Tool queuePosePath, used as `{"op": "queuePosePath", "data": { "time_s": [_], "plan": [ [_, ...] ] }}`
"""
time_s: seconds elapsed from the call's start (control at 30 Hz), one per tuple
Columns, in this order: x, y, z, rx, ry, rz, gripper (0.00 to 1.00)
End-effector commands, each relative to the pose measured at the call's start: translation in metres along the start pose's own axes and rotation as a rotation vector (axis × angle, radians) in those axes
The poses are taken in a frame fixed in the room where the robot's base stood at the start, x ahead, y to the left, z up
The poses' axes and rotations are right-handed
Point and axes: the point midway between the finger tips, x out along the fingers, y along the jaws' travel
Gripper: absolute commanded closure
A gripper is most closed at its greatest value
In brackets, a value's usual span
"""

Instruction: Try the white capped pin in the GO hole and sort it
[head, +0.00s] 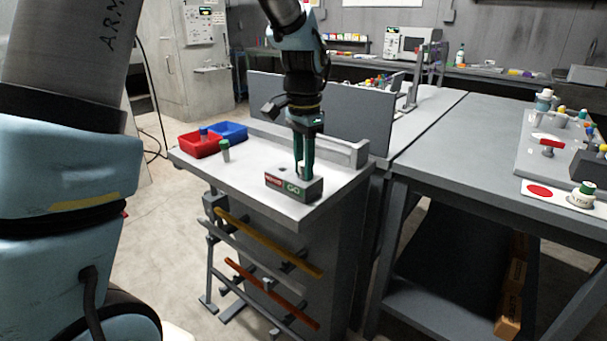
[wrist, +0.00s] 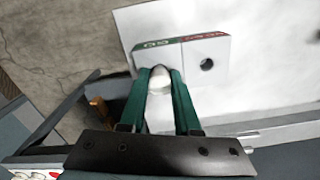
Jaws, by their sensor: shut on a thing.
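My gripper (head: 304,172) points down at the gauge block (head: 273,189), its green fingers shut on the white capped pin (head: 301,170). In the wrist view, the pin's white rounded cap (wrist: 160,80) shows between the fingertips (wrist: 160,82). The pin is at the GO end of the block (wrist: 190,52), which has a green label there and a red label at the other end. The open hole (wrist: 207,65) at the red end is empty. The GO hole is hidden behind the pin and fingers, so I cannot tell how deep the pin sits.
A red bin (head: 190,149) holding a blue-topped piece and a blue bin (head: 238,129) stand at the back left of the bench (head: 245,178). A green-capped pin (head: 225,151) stands in front of them. A grey panel (head: 340,112) rises behind my gripper.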

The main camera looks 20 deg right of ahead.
Motion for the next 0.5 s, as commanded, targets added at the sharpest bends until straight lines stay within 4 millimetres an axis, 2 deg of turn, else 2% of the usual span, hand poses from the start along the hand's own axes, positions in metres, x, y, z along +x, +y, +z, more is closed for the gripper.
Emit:
{"op": "queuePosePath", "data": {
  "time_s": [0.5],
  "plan": [
    [-0.028, 0.0, 0.0, -0.001, 0.0, 0.0, 1.0]
  ]
}}
